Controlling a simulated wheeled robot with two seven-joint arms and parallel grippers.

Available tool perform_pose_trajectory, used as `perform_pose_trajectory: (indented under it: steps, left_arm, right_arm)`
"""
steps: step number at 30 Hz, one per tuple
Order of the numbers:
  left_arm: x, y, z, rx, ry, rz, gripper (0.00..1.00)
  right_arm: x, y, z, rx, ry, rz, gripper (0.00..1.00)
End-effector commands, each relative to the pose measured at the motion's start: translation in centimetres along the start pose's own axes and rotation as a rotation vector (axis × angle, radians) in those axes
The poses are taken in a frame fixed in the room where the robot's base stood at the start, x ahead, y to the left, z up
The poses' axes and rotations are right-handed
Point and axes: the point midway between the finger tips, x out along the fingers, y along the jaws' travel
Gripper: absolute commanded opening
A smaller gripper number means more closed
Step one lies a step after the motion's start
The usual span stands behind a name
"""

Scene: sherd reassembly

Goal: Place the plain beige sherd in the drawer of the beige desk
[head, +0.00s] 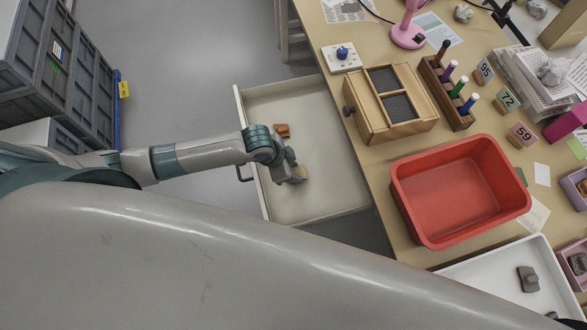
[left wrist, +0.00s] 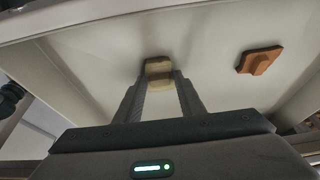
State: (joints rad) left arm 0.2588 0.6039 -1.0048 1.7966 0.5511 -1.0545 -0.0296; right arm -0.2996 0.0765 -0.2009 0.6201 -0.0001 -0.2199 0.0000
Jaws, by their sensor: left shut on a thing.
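The open drawer (head: 333,189) of the beige desk (head: 380,170) is pulled out to the left of the desktop. My left gripper (head: 300,174) reaches down into it. In the left wrist view, my left gripper (left wrist: 160,84) is shut on the plain beige sherd (left wrist: 158,67), held between its fingertips over the pale drawer floor. The sherd also shows in the head view (head: 302,172), partly hidden by the gripper. I cannot tell if it touches the floor. An orange-brown sherd (head: 282,130) lies in the drawer; it also shows in the left wrist view (left wrist: 259,60). My right gripper is not in view.
On the desk stand a wooden box (head: 390,104), a red bin (head: 459,190), a marker rack (head: 447,92) and a white tray (head: 500,280) with grey sherds. Grey crates (head: 60,70) stand at the left. The front part of the drawer floor is bare.

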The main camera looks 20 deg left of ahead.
Motion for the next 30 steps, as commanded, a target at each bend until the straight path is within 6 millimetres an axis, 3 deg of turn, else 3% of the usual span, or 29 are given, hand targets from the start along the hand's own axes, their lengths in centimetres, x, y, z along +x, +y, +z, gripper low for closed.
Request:
perform_pose_trajectory:
  steps: [1, 2, 4, 19, 26, 30]
  left_arm:
    - [0.1, 0.0, 0.1, 0.0, 0.0, 0.0, 0.13]
    - [0.2, 0.0, 0.1, 0.0, 0.0, 0.0, 0.38]
    - [0.1, 0.0, 0.1, 0.0, 0.0, 0.0, 0.54]
    - [-0.6, 0.0, 0.0, 0.0, 0.0, 0.0, 0.54]
    - [-3.2, 0.0, 0.0, 0.002, 0.001, -0.001, 0.54]
    - [-5.7, 0.0, 0.0, 0.002, 0.002, -0.001, 0.54]
  right_arm:
    - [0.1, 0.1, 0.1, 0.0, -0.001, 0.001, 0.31]
    - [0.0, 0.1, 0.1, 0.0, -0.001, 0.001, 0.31]
    - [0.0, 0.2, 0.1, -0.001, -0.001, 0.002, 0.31]
    - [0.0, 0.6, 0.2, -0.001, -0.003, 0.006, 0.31]
    - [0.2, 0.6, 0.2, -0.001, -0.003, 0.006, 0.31]
    - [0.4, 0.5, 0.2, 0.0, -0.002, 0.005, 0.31]
